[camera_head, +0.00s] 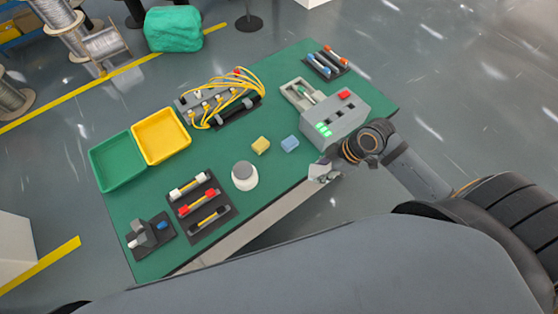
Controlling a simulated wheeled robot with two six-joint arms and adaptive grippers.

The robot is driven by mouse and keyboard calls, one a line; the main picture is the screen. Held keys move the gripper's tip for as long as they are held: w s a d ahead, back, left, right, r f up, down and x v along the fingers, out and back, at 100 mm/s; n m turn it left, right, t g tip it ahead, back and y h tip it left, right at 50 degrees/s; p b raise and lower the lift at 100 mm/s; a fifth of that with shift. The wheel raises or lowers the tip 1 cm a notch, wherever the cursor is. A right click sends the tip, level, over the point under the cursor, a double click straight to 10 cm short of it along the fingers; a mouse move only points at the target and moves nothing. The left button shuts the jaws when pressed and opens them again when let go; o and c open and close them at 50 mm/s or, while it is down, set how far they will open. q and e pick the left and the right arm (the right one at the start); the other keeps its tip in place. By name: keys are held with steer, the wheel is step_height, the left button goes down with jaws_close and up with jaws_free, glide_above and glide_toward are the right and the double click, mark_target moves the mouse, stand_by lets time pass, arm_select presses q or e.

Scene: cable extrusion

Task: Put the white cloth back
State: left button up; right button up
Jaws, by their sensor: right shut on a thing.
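My right gripper (330,165) is at the near right edge of the green table, in front of the grey box. It is shut on a small whitish piece that looks like the white cloth (319,172). The jaws partly hide the cloth, and I cannot tell whether it touches the table. A yellow block-like cloth (260,145) and a blue one (290,144) lie side by side on the table, left of the gripper. My left gripper is not in view.
The grey box (340,119) with green lights and a red button stands close behind my right gripper. A white round container (244,176), a green tray (117,161), a yellow tray (161,136) and a yellow-cabled rack (220,103) stand farther left. The green table (285,185) is bare around the blocks.

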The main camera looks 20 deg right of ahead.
steer(key=shift+w+a+f, duration=0.1)
steer(key=shift+w, duration=0.05)
steer(key=w+a+f, duration=0.3)
steer(key=w+a, duration=0.3)
steer(key=w, duration=0.1)
steer(key=p, duration=0.1)
glide_above(279, 168)
steer(key=s+d, duration=0.2)
steer(key=f, duration=0.5)
steer(key=shift+w+a+f, duration=0.15)
steer(key=shift+w, duration=0.1)
steer(key=shift+w+a+f, duration=0.2)
steer(key=shift+w+f, duration=0.15)
steer(key=shift+f, duration=0.2)
step_height(279, 168, down, 3)
steer(key=shift+w+f, duration=0.1)
steer(key=shift+f, duration=0.1)
steer(key=shift+f, duration=0.15)
steer(key=o, duration=1)
